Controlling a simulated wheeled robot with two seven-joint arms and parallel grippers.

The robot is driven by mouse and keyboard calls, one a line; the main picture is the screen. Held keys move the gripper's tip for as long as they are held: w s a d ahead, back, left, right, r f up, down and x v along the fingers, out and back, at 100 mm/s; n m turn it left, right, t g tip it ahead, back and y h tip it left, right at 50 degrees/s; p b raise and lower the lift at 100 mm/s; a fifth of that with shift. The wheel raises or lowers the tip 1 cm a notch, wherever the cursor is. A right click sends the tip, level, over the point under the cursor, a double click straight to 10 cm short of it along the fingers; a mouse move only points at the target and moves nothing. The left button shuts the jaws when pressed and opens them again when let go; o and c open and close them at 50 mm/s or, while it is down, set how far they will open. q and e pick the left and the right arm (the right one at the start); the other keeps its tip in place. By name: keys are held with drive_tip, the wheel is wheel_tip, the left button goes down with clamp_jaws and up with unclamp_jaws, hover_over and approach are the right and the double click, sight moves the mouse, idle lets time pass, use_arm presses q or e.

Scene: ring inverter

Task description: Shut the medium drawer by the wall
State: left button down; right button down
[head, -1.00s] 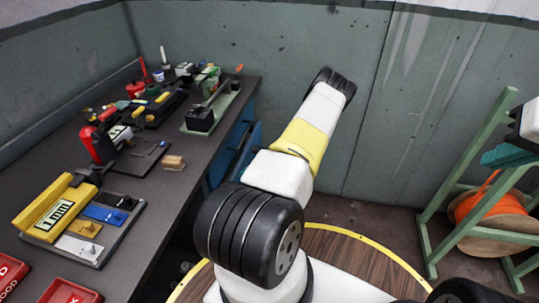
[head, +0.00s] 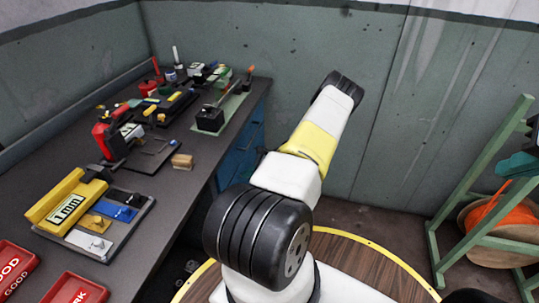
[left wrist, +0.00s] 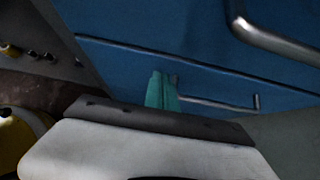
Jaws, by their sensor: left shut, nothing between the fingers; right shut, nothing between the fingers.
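The blue drawer fronts (head: 241,148) are under the far end of the workbench, by the back wall, partly hidden by my left arm in the head view. They look flush there. In the left wrist view, a blue drawer front (left wrist: 165,55) fills the upper part, with a thin metal handle (left wrist: 222,104) below a dark seam. My left gripper's teal fingers (left wrist: 162,92) are shut and empty, close against the blue front beside this handle; I cannot tell if they touch. My right gripper (head: 520,166), at the right edge of the head view, is shut and empty.
A thicker handle (left wrist: 275,42) juts out at the upper right of the left wrist view. The dark workbench (head: 165,210) holds tools, a yellow gauge block (head: 68,205) and red trays. A green rack (head: 475,190) with an orange spool stands at the right. Floor by the wall is clear.

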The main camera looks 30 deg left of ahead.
use_arm(q)
drive_tip(key=d+f+v, duration=0.1)
drive_tip(key=v, duration=1.1)
drive_tip(key=shift+w+d+f, duration=0.2)
drive_tip(key=shift+w+d, duration=0.1)
drive_tip(key=shift+d, duration=0.05)
drive_tip(key=s+d+r+n+t+h, duration=0.1)
drive_tip(key=d+r+n+h, duration=0.3)
drive_tip(key=r, duration=0.6)
drive_tip(key=s+d+r+n+t+h, duration=0.1)
drive_tip(key=d+r+n, duration=0.1)
drive_tip(key=d+r, duration=0.6)
drive_tip(key=s+d+r+n+t+h, duration=0.1)
drive_tip(key=d+r+n+h, duration=0.2)
drive_tip(key=r, duration=0.8)
drive_tip(key=s+d+r+n+t+h, duration=0.1)
drive_tip(key=s+d+r+n+t, duration=0.1)
drive_tip(key=s+d+r, duration=0.4)
drive_tip(key=s+d+r+n+t+h, duration=0.2)
drive_tip(key=s+d+r, duration=0.4)
drive_tip(key=s+r, duration=0.4)
drive_tip(key=shift+s+d+r+n+t+h, duration=0.3)
drive_tip(key=shift+s+n+t, duration=0.3)
drive_tip(key=shift+t, duration=0.3)
drive_tip(key=shift+a, duration=0.1)
